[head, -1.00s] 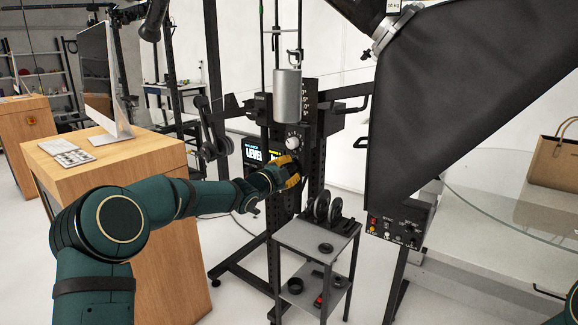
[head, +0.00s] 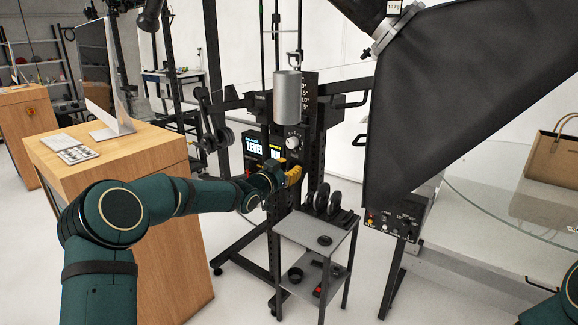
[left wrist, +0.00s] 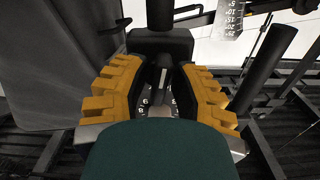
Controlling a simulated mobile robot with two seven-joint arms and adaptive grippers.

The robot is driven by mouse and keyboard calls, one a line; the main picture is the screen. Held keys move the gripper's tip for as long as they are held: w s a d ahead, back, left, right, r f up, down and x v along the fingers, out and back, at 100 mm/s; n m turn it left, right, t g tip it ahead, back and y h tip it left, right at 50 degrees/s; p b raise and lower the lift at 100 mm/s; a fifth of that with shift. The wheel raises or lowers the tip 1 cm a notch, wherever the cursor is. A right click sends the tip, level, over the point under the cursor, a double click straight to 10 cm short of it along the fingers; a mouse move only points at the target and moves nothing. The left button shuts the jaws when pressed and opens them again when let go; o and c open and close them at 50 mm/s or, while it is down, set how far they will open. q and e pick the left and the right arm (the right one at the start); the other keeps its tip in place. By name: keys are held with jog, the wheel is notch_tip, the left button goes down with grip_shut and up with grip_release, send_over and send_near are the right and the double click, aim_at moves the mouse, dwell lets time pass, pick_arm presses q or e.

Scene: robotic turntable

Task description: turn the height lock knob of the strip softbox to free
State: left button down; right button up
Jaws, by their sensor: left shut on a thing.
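My left gripper (head: 294,175) is at the upright black stand (head: 287,222), below a round white-marked dial (head: 292,142). Its yellow fingers sit on both sides of a dark part (left wrist: 163,78) in the left wrist view, and it is shut on that part. I take this part for the height lock knob; fingers and palm hide most of it, so its setting cannot be read. Pale marks show beside it, partly covered by the palm. A large black softbox (head: 450,95) hangs at the right of the head view. My right gripper is out of view.
A small grey cart (head: 290,228) with black discs stands just below the gripper. A grey cylinder (head: 287,97) hangs above the dial. A lit display (head: 255,148) is left of it. A wooden desk (head: 125,160) is at the left, a glass table (head: 490,190) at the right.

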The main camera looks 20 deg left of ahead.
pick_arm(q)
jog(key=shift+n, duration=0.9)
jog(key=c, duration=1)
grip_release()
jog(key=v, duration=1.2)
